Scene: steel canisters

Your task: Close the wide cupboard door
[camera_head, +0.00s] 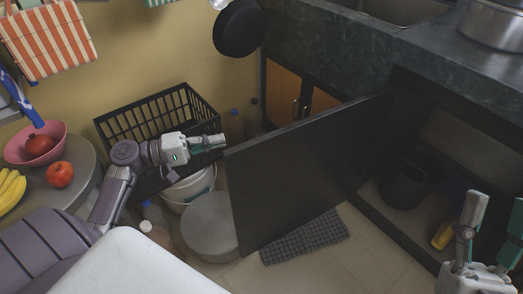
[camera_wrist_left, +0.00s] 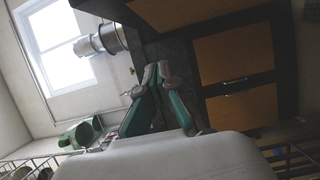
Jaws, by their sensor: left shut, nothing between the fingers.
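The wide cupboard door (camera_head: 310,170) is a dark panel standing well open, swung out from the counter across the middle of the head view. The cupboard opening (camera_head: 440,160) shows to its right. My left gripper (camera_head: 222,141) is shut and empty, just left of the door's upper free corner; I cannot tell whether it touches the door. Its closed fingers also show in the left wrist view (camera_wrist_left: 157,75). My right gripper (camera_head: 492,222) is at the lower right, in front of the cupboard, with its fingers apart and nothing seen between them.
A black bin (camera_head: 404,183) and a yellow item (camera_head: 442,235) are inside the cupboard. A black crate (camera_head: 160,115), a white bucket (camera_head: 190,187) and a round grey stool (camera_head: 209,225) crowd the door's left side. A checked mat (camera_head: 305,238) lies on the floor below.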

